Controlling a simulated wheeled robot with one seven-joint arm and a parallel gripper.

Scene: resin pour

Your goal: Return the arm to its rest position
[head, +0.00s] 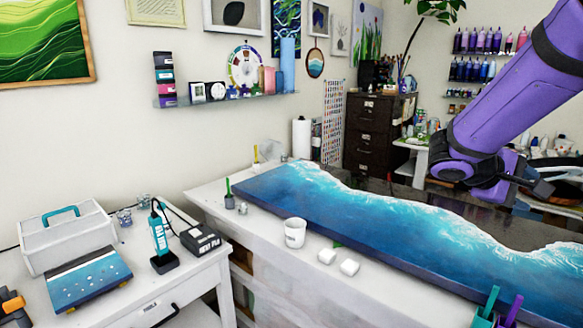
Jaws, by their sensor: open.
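My purple arm reaches in from the upper right of the head view, and its wrist hangs over the right part of the blue resin panel (330,212). My gripper (543,187) shows as small dark parts at the arm's lower end. It is open, with nothing seen held in it. Its fingertips are hard to make out against the dark background. The panel lies on a long white bench (205,195) and has a painted white wave edge.
Green and purple sticks (498,305) rise at the lower right. A white side table (120,298) on the left holds a toolbox (68,236) and a heat tool (160,238).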

